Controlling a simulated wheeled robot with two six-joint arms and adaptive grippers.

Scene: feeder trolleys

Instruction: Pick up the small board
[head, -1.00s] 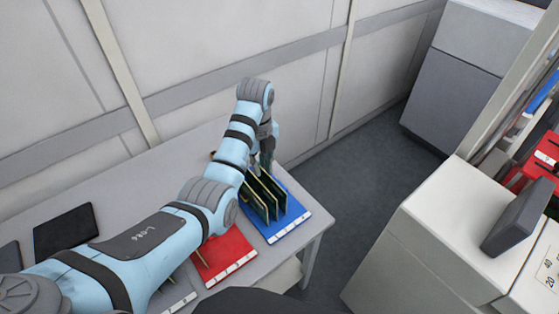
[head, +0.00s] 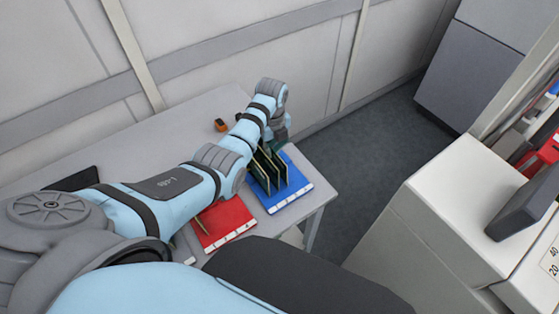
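Several upright dark boards (head: 268,167) with pale edges stand in a row on a blue tray (head: 290,198) at the right end of the grey table. I cannot tell which of them is the small board. My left arm reaches in from the left, and my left gripper (head: 279,136) is at the back of the boards, pointing down. Its fingertips are largely hidden behind the boards and the wrist, so I cannot tell whether it is open or holding one. My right gripper is not in view.
A red tray (head: 226,222) lies left of the blue one, partly behind my arm. A small orange-brown object (head: 221,125) sits at the table's back. A white cabinet (head: 455,175) stands to the right, with open floor (head: 372,150) between.

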